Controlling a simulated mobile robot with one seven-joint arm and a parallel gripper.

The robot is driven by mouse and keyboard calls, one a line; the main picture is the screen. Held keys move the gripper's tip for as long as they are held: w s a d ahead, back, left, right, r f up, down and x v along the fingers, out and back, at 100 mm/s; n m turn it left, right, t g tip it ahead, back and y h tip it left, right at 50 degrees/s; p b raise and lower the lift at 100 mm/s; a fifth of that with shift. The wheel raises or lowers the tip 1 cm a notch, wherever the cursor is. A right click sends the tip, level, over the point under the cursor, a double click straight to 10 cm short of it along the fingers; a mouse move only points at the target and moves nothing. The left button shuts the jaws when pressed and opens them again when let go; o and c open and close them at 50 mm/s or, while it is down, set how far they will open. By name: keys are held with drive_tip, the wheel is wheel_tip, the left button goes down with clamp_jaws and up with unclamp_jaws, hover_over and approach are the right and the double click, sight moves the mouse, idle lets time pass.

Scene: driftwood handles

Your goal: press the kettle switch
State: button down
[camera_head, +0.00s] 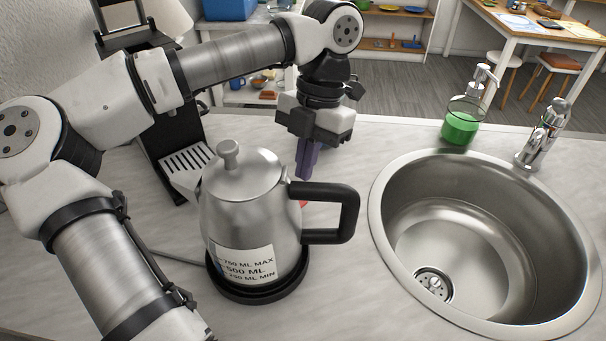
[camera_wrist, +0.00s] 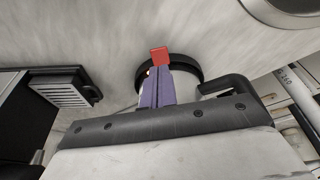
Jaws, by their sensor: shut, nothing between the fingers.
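The steel kettle (camera_head: 235,205) stands upright on its round black base (camera_head: 262,294), with its black handle (camera_head: 350,215) to the right. The red switch shows in the wrist view (camera_wrist: 159,53), just past the fingertips, and as a small red bit beside the handle in the head view (camera_head: 303,203).
A coffee machine with a slotted drip tray (camera_head: 188,162) stands left of the kettle. The round sink (camera_head: 379,225) is at the right, with a green soap bottle (camera_head: 461,126) and a tap (camera_head: 541,135) behind it. Counter behind the kettle is mostly clear.

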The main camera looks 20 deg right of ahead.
drive_tip(key=p+v, duration=0.1)
drive_tip(key=v, duration=1)
